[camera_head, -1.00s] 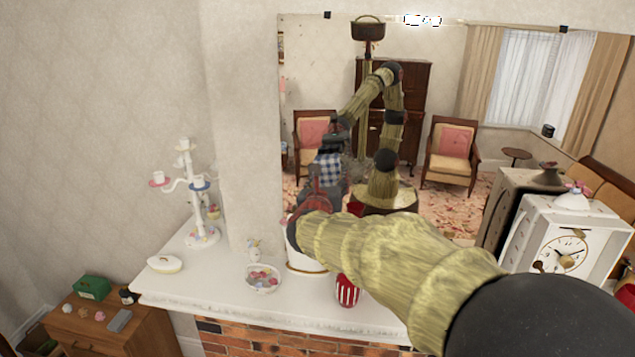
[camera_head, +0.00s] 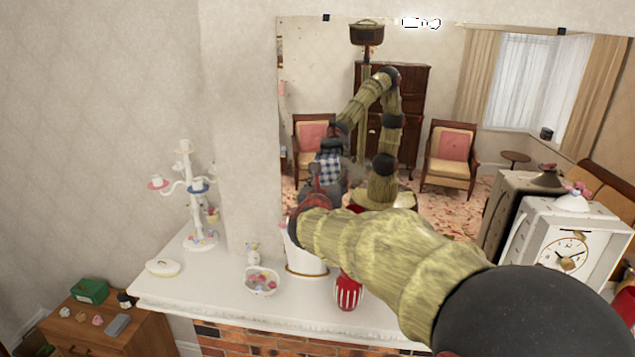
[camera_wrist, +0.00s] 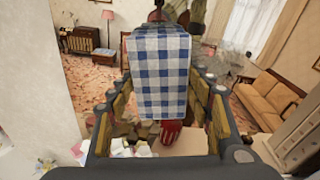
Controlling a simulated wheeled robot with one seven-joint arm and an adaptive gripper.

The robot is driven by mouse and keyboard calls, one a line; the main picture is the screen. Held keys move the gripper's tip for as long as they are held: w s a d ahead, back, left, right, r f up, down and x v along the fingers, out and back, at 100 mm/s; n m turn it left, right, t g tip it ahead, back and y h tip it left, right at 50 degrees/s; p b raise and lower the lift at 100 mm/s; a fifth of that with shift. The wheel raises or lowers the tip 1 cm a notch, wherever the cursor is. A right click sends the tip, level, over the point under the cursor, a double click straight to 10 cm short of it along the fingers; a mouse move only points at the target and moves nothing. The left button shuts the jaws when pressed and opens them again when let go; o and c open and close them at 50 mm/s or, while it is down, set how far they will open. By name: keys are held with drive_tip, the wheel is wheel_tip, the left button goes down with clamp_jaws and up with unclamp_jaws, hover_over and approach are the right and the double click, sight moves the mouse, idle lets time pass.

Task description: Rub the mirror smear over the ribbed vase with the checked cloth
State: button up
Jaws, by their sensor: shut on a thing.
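My gripper (camera_wrist: 158,110) is shut on the blue-and-white checked cloth (camera_wrist: 158,75), which fills the middle of the wrist view. In the head view my gripper (camera_head: 322,185) is in front of the mirror (camera_head: 460,75), and a checked patch shows between it and its reflection. I cannot tell whether the cloth touches the glass. The red-and-white ribbed vase (camera_head: 348,292) stands on the mantel below my arm, partly covered by it. A faint grey smear (camera_head: 362,172) shows on the mirror just right of the checked patch; it is partly hidden by my arm.
A white pot (camera_head: 308,262) and a small bowl (camera_head: 262,282) stand on the white mantel (camera_head: 215,292). A candelabra (camera_head: 195,205) and lidded dish (camera_head: 163,267) are at left. A white clock (camera_head: 570,245) stands at right, close to my arm.

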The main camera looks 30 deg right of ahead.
sight(373, 177)
drive_tip(key=shift+w+d, duration=0.1)
drive_tip(key=shift+d, duration=0.1)
drive_tip(key=shift+s+d+b, duration=1.1)
drive_tip(key=shift+d+b, duration=0.2)
drive_tip(key=shift+d, duration=0.35)
drive_tip(key=shift+s+d+b, duration=1.15)
drive_tip(key=shift+d+b, duration=0.15)
drive_tip(key=shift+d, duration=0.3)
drive_tip(key=shift+s+d+b, duration=1.1)
drive_tip(key=shift+d+b, duration=0.2)
drive_tip(key=shift+d, duration=0.35)
drive_tip(key=shift+a, duration=0.1)
